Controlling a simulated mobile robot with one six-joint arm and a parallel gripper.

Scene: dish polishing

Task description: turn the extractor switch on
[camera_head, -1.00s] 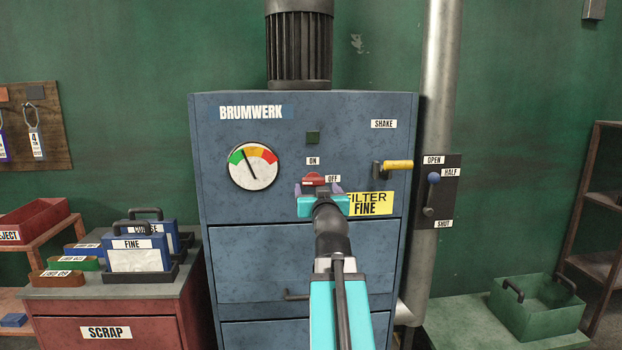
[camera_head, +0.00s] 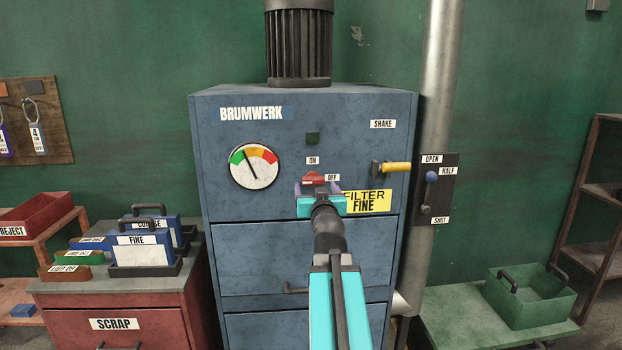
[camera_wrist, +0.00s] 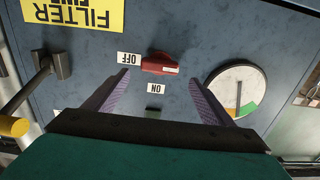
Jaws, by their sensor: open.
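The red extractor switch (camera_head: 314,177) is on the front of the blue cabinet, below the ON label (camera_head: 312,160) and left of the OFF label (camera_head: 332,177). In the wrist view, which is upside down, the red switch (camera_wrist: 160,65) lies level, with the OFF label (camera_wrist: 130,58) beside one end and the ON label (camera_wrist: 156,88) apart from it. My gripper (camera_head: 318,189) is open in front of the switch. In the wrist view its two purple fingers (camera_wrist: 160,78) stand apart, one to each side of the switch. I cannot tell whether they touch it.
A round gauge (camera_head: 254,166) is left of the switch, its needle near green. A yellow shake handle (camera_head: 397,167) sticks out at right, above the yellow filter sign (camera_head: 368,201). A small dark square (camera_head: 312,137) is above ON. A blue-knobbed lever (camera_head: 431,177) is on the pipe.

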